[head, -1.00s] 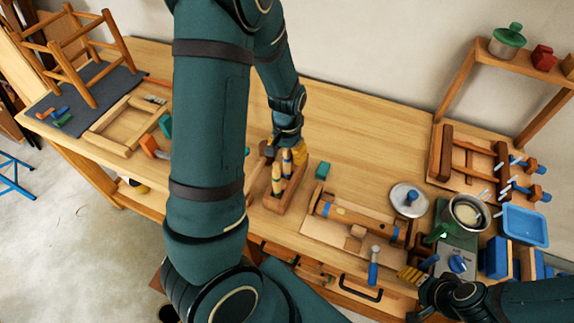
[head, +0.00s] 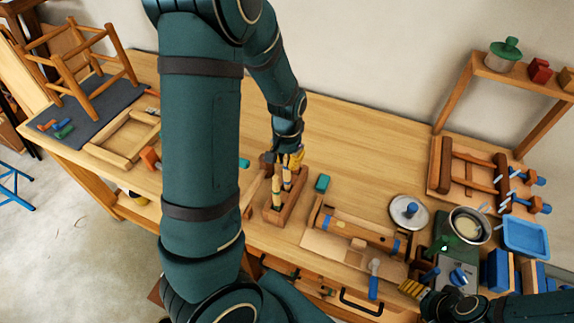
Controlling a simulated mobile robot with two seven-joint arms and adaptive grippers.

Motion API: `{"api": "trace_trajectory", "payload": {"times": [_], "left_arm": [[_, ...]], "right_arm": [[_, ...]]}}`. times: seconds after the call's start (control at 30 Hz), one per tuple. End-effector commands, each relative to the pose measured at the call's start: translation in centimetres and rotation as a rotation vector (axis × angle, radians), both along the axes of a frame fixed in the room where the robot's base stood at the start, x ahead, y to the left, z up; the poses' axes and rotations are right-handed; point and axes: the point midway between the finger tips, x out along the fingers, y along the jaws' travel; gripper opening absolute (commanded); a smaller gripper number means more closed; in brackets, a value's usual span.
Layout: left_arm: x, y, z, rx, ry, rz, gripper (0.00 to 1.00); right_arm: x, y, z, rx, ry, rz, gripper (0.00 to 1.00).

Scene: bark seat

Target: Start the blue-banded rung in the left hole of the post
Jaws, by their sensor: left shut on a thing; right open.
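My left gripper (head: 297,160) is at the back end of the wooden rung rack (head: 272,215). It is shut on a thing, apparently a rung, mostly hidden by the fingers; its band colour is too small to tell. Two other light rungs (head: 277,191) stand upright in the rack, in front of the gripper. The post (head: 360,232) lies in a wooden holder to the right of the rack, with blue near both ends. Its holes are too small to make out clearly. My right gripper (head: 413,289) is open and apparently empty near the bench's front edge.
A teal block (head: 322,183) stands between rack and post. The bench behind the rack is clear.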

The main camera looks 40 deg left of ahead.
Motion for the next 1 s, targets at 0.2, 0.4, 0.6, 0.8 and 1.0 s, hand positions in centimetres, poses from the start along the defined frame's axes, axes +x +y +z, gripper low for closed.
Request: {"api": "trace_trajectory", "payload": {"times": [0.2, 0.4, 0.6, 0.8, 1.0], "left_arm": [[0.1, 0.0, 4.6, 0.0, -0.006, -0.001, 0.0], [0.1, 0.0, 7.2, -0.001, -0.004, -0.001, 0.0], [0.1, 0.0, 9.5, 0.0, -0.003, -0.001, 0.0], [0.1, 0.0, 11.1, -0.001, -0.004, -0.001, 0.0], [0.1, 0.0, 12.9, 0.0, -0.003, -0.001, 0.0]], "right_arm": [[0.0, 0.0, 0.7, 0.0, 0.001, 0.001, 0.69], [0.0, 0.0, 1.0, 0.001, 0.0, 0.002, 0.69], [0.0, 0.0, 1.5, 0.001, 0.0, 0.002, 0.69], [0.0, 0.0, 1.5, 0.001, 0.0, 0.002, 0.69], [0.0, 0.0, 1.5, 0.001, 0.0, 0.002, 0.69]]}}
